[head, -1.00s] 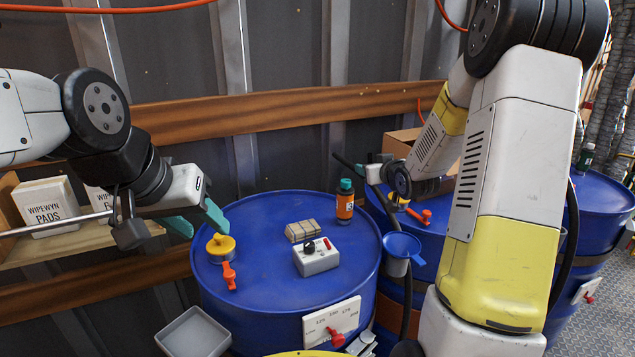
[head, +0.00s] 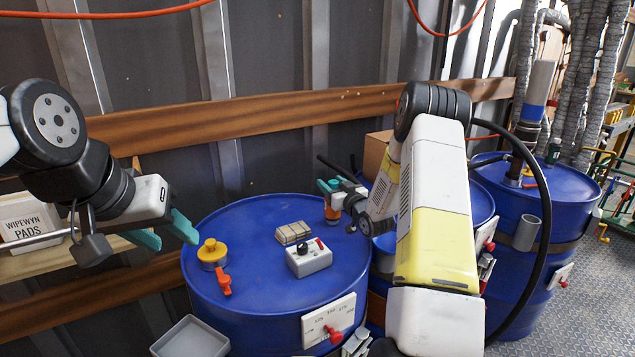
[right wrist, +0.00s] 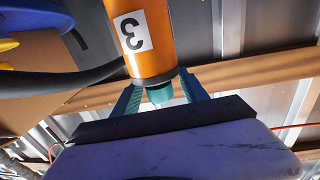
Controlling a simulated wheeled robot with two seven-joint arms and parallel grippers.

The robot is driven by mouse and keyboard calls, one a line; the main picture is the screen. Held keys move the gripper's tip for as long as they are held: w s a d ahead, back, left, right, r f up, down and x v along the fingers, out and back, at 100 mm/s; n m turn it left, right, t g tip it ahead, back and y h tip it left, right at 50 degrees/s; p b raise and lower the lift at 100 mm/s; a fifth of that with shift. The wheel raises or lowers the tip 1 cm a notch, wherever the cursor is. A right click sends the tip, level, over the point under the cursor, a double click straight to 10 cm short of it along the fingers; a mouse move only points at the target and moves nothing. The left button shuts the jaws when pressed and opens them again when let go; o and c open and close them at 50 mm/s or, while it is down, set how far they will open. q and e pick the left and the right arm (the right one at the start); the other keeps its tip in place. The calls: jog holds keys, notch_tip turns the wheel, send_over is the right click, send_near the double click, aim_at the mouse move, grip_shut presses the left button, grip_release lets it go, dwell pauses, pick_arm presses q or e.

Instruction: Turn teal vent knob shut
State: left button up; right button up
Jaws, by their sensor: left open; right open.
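An orange canister (head: 333,212) stands upright at the far right of the near blue drum's top. In the right wrist view the canister (right wrist: 148,40) carries a white label with a black 3. The teal knob (right wrist: 160,94) at its end sits between my right fingers. My right gripper (head: 329,186) is open, its teal fingers on either side of the knob; I cannot tell whether they touch it. The same gripper fills the lower right wrist view (right wrist: 161,90). My left gripper (head: 168,229) is open and empty, left of the drum.
The near blue drum (head: 250,285) also holds a yellow cap (head: 212,252), an orange lever (head: 225,285), a tan block (head: 292,233) and a grey switch box (head: 309,259). A grey tray (head: 190,338) is at front left. More blue drums (head: 525,205) stand right.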

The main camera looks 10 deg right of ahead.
jog(key=shift+x, duration=1.15)
jog(key=shift+c, duration=0.2)
grip_shut()
